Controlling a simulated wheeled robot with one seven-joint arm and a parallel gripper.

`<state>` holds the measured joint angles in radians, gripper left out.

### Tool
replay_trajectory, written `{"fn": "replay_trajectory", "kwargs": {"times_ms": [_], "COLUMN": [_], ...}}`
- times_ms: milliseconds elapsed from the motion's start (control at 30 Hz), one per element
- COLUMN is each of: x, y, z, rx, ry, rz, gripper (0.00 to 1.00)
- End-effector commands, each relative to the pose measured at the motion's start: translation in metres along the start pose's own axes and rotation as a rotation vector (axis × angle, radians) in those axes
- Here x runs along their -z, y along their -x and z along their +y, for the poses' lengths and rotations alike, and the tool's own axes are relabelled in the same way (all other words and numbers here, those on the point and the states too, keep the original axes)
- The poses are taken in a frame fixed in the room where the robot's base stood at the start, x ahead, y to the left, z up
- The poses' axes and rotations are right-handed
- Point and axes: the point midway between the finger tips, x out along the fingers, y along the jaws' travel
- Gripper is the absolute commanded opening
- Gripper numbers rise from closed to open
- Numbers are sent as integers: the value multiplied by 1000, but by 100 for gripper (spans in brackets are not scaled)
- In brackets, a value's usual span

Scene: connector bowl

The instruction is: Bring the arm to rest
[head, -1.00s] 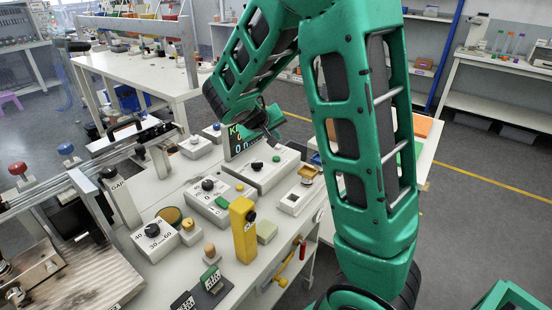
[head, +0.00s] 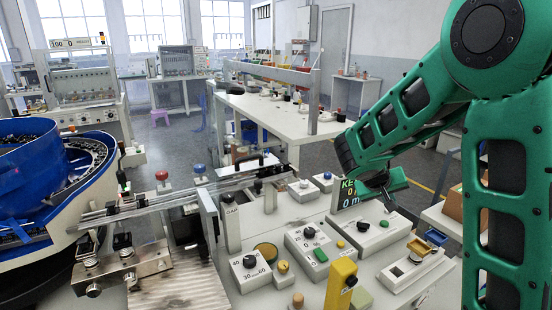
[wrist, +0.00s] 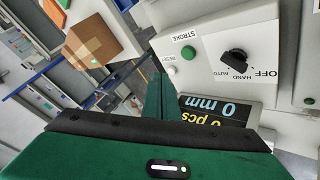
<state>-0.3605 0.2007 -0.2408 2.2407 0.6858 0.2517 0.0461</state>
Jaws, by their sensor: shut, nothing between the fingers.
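My green arm comes in from the right in the head view and bends down to the left. My gripper (head: 388,194) is at its end, above the control boxes beside the small display. In the wrist view my gripper (wrist: 160,92) shows its two green fingers pressed together, with nothing between them. The display (wrist: 215,108) with coloured digits lies just beyond the fingers, and it also shows in the head view (head: 348,193). I cannot tell whether the fingers touch anything.
The control box with a black knob (head: 368,232) stands below my gripper. A yellow post (head: 340,285) and a dial box (head: 250,271) stand nearer. A blue bowl feeder (head: 40,185) with a rail is at left. A white workbench (head: 280,115) stands behind.

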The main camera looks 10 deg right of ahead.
Motion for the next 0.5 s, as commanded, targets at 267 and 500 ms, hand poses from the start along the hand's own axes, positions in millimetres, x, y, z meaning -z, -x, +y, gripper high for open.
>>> {"fn": "replay_trajectory", "kwargs": {"times_ms": [267, 500], "x": [-78, -170], "y": [20, 66], "z": [59, 94], "rx": [104, 250], "ry": [-127, -230], "rz": [-213, -421], "gripper": [0, 0]}}
